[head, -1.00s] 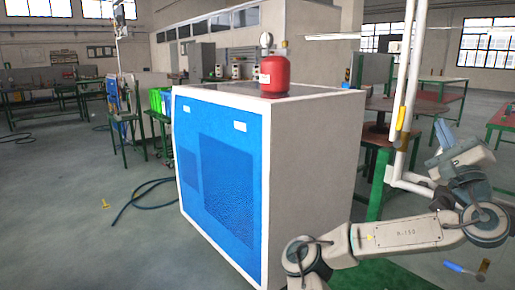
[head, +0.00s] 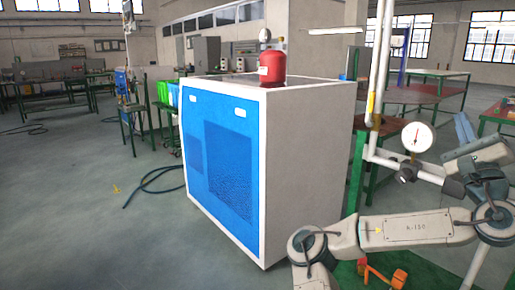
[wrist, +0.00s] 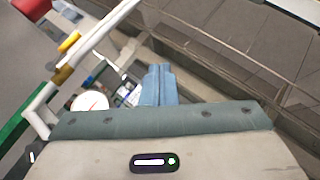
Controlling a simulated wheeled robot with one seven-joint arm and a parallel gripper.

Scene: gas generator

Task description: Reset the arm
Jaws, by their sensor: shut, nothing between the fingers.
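My arm crosses the lower right of the head view. It bends back up to my gripper (head: 476,139), which is at the right side, to the right of the white pipe and the round gauge. In the wrist view the two blue fingers (wrist: 158,70) are together, with nothing between them. The gripper is apart from the pipe and gauge. The blue-and-white generator cabinet (head: 300,150) stands left of the arm, with a red tank (head: 271,68) on top.
A white pipe (head: 375,80) rises right of the cabinet, with a white-faced gauge (head: 416,137) beside it. The gauge also shows in the wrist view (wrist: 90,102). An orange object (head: 384,275) is low beside my arm. Open floor (head: 80,220) lies left.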

